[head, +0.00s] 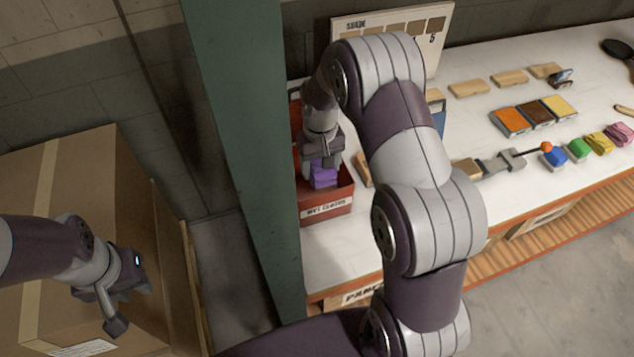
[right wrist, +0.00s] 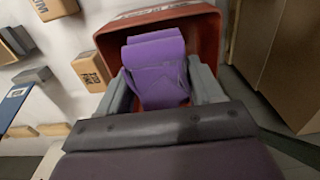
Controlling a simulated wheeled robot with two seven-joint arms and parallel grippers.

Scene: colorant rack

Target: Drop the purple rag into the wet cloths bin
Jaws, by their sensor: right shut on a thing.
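The purple rag (head: 323,178) is held in my right gripper (head: 322,165), over the red wet cloths bin (head: 327,204) on the white bench. In the right wrist view the folded rag (right wrist: 157,70) sits between the two grey fingers of the gripper (right wrist: 160,85), with the red bin (right wrist: 205,38) around and beyond it. The rag appears within the bin's opening; whether it touches the bottom is hidden. My left gripper (head: 124,305) is at the far left over a cardboard box, its fingers apart with nothing seen between them.
A green post (head: 240,150) stands just left of the bin. The cardboard box (head: 85,190) fills the left. Colour blocks (head: 533,115), folded rags in green, yellow and pink (head: 599,143), and wooden blocks (head: 468,88) lie on the bench (head: 400,240) to the right.

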